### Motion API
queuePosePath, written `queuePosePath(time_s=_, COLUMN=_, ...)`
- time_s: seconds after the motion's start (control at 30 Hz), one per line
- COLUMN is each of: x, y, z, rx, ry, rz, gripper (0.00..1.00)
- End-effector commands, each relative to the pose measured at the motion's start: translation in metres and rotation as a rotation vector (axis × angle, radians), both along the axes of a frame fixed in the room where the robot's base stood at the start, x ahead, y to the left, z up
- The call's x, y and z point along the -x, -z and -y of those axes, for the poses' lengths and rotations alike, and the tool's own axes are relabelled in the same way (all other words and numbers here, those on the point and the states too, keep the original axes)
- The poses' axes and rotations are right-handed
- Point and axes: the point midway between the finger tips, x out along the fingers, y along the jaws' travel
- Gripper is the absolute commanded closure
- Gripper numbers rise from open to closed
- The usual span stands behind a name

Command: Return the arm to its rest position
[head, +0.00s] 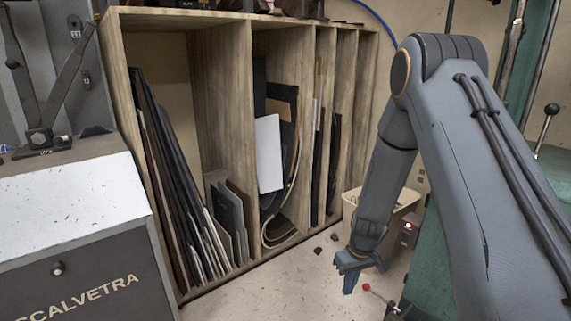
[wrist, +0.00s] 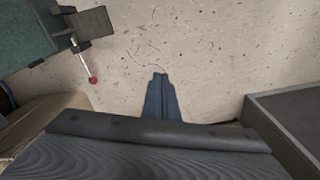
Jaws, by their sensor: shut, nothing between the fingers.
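My arm reaches in from the right of the head view and bends down at the elbow. My gripper (head: 350,284) hangs low over the pale floor, to the right of the wooden rack. In the wrist view its blue fingers (wrist: 160,80) are together with nothing between them. The fingertips point at the bare, speckled floor.
A wooden rack (head: 249,130) holds dark and pale sheets. A beige bin (head: 408,203) stands behind my gripper. A red-knobbed lever (head: 367,287) is close to my gripper's right, also in the wrist view (wrist: 92,80). A machine marked SCALVETRA (head: 80,285) stands left.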

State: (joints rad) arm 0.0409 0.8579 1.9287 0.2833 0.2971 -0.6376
Motion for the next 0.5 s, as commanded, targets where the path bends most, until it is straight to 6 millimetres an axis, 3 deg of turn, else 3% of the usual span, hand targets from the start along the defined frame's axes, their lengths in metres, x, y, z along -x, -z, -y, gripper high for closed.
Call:
queuePosePath(time_s=0.03, x=0.007, y=-0.025, z=-0.026, rx=-0.003, ry=-0.026, rz=0.003, gripper=1.00)
queuePosePath(time_s=0.2, x=0.048, y=-0.087, z=-0.095, rx=-0.008, ry=-0.078, rz=-0.013, gripper=1.00)
queuePosePath(time_s=0.37, x=0.101, y=-0.139, z=-0.147, rx=-0.006, ry=-0.127, rz=-0.028, gripper=1.00)
queuePosePath(time_s=0.5, x=0.156, y=-0.177, z=-0.180, rx=0.001, ry=-0.170, rz=-0.039, gripper=1.00)
